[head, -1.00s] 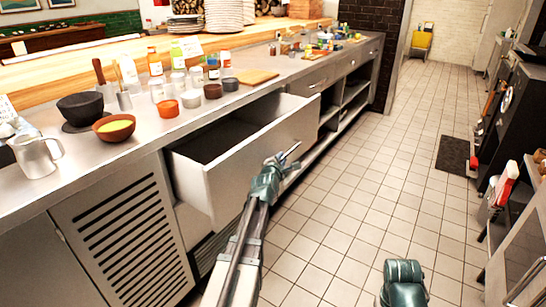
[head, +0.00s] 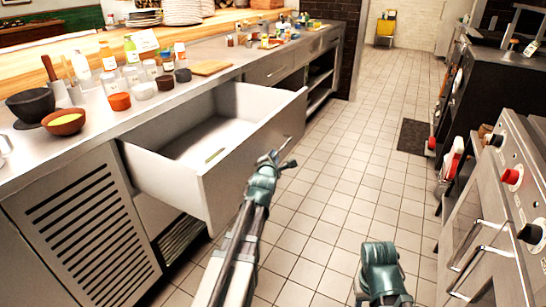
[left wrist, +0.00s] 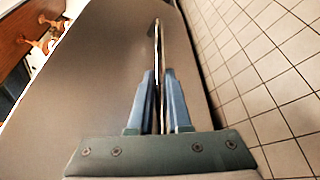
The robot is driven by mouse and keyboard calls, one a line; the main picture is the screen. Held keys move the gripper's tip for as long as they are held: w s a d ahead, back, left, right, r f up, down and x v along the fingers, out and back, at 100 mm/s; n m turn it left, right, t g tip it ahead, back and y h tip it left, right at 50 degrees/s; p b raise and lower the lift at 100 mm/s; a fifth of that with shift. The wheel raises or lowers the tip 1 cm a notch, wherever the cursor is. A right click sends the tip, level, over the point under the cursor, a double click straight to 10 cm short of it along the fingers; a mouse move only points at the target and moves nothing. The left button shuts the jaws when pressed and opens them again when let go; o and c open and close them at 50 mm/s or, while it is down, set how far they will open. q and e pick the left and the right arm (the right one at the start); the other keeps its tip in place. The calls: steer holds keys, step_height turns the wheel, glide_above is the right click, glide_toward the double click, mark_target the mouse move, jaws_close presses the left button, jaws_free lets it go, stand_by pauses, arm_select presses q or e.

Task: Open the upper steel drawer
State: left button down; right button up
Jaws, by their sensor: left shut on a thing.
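The upper steel drawer (head: 235,190) stands pulled well out from under the counter on the left, its pale inside showing and looking empty apart from a small light strip on its floor. My left gripper (head: 283,161) is at the outer side of the drawer front. In the left wrist view the gripper's blue fingers (left wrist: 158,100) are shut on the long thin bar handle (left wrist: 158,45), which runs along the drawer's front panel (left wrist: 100,80). Part of my right arm shows at the bottom of the head view, but its fingers do not show.
The steel counter (head: 95,125) carries bowls, jars, bottles and a wooden board (head: 212,68). A louvred panel (head: 90,225) is left of the drawer. A stove with red and black knobs (head: 510,190) stands at right. The tiled floor (head: 345,150) between is clear.

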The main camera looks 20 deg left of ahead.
stand_by(0.3)
arm_select(q)
steer(key=c, duration=0.9)
jaws_free()
steer(key=shift+o, duration=0.2)
steer(key=p+v, duration=0.1)
steer(key=v, duration=0.6)
steer(key=shift+s+p, duration=0.25)
steer(key=shift+p, duration=0.05)
steer(key=shift+s, duration=0.1)
